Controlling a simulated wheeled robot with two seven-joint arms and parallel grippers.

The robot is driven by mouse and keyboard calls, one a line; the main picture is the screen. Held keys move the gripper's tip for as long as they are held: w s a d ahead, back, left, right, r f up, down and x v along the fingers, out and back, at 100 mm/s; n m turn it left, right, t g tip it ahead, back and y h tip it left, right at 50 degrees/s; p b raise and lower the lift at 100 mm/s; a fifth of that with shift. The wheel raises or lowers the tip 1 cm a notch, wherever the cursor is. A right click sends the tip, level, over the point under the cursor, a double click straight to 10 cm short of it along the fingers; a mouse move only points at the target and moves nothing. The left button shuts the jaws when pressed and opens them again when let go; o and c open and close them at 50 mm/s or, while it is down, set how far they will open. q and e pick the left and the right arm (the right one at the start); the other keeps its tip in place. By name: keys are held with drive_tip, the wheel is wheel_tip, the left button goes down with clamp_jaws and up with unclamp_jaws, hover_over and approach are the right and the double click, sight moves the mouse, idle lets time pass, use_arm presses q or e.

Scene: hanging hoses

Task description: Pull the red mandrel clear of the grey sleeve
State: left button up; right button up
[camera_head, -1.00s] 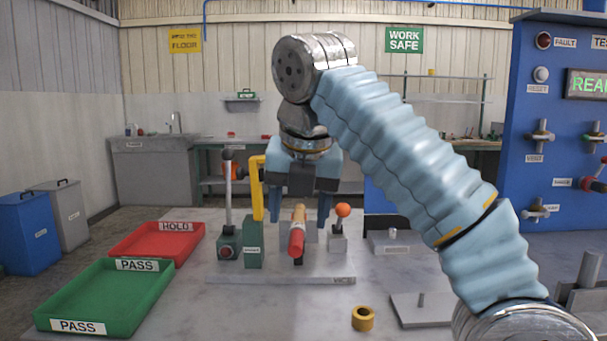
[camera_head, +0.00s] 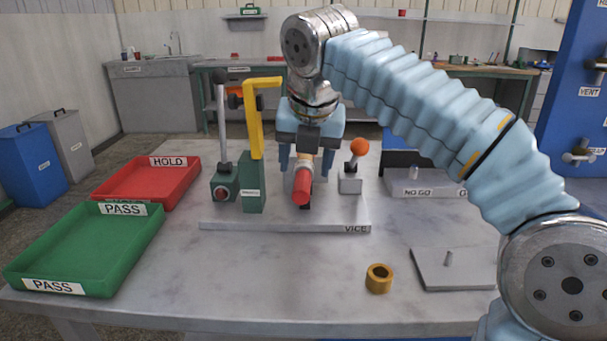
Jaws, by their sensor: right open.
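The red mandrel (camera_head: 302,190) points toward me from the grey vice fixture in the middle of the table, with a tan section (camera_head: 306,163) behind its red end. I cannot make out the grey sleeve clearly; my gripper hides the area behind the mandrel. My right gripper (camera_head: 306,168) points down at the fixture. Its blue fingers are apart, one on each side of the tan section, and do not visibly touch it. My left gripper is not in view.
A yellow bracket on a green post (camera_head: 252,185) stands close left of the gripper. An orange-knobbed lever (camera_head: 359,146) stands close right. Red HOLD (camera_head: 140,187) and green PASS (camera_head: 85,245) trays lie left. A brass ring (camera_head: 379,279) lies in front; the front table is mostly clear.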

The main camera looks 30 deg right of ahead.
sight(303, 179)
drive_tip(key=x, duration=0.5)
drive_tip(key=shift+r, duration=0.1)
clamp_jaws()
